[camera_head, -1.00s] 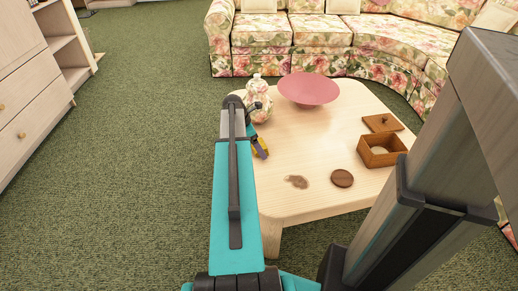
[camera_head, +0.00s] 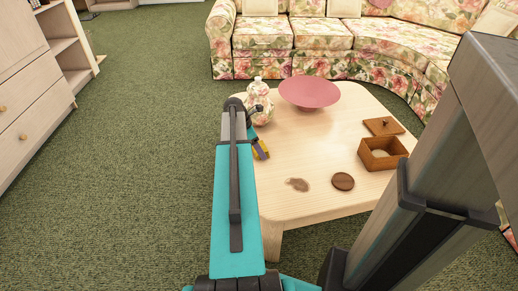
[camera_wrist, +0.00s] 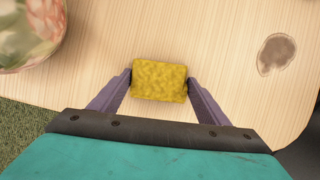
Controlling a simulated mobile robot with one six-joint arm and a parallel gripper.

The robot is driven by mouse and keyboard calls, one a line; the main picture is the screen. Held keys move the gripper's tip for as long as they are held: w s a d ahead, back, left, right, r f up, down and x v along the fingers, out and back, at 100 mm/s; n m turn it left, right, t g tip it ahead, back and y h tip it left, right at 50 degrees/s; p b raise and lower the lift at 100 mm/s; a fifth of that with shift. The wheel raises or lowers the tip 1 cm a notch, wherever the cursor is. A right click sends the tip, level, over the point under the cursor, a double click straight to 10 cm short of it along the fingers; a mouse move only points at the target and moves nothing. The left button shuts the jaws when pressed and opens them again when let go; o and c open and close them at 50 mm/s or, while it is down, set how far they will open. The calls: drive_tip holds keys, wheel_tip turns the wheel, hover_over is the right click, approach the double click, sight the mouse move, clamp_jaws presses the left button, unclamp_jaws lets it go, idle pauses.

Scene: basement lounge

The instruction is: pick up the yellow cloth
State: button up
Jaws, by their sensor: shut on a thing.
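The yellow cloth (camera_wrist: 159,81) is a small, thick, rectangular pad in the wrist view. My gripper (camera_wrist: 159,84) has one finger against each short side of it and is shut on it. In the head view, the cloth (camera_head: 262,151) shows only as a small yellow patch beside my gripper (camera_head: 260,149), near the table's left edge. My arm hides part of it there. I cannot tell whether the cloth rests on the wood or is slightly above it.
The pale wooden table (camera_head: 310,150) holds a floral jar (camera_head: 262,108), a pink bowl (camera_head: 309,92), an open wooden box (camera_head: 381,155), its lid (camera_head: 383,126), a brown disc (camera_head: 343,181) and a brown stain (camera_head: 298,185). A floral sofa (camera_head: 264,65) stands behind.

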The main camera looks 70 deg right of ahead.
drive_tip(key=shift+r, duration=0.15)
drive_tip(key=shift+r+p, duration=0.35)
drive_tip(key=shift+r, duration=0.3)
wheel_tip(320, 180, up, 2)
drive_tip(key=shift+p, duration=0.45)
drive_tip(key=w+a+r+p, duration=0.1)
drive_tip(key=w+a+p, duration=0.1)
drive_tip(key=a, duration=1.3)
drive_tip(key=shift+w+a+r+p, duration=0.2)
drive_tip(key=shift+a+p, duration=0.2)
drive_tip(key=shift+p, duration=0.15)
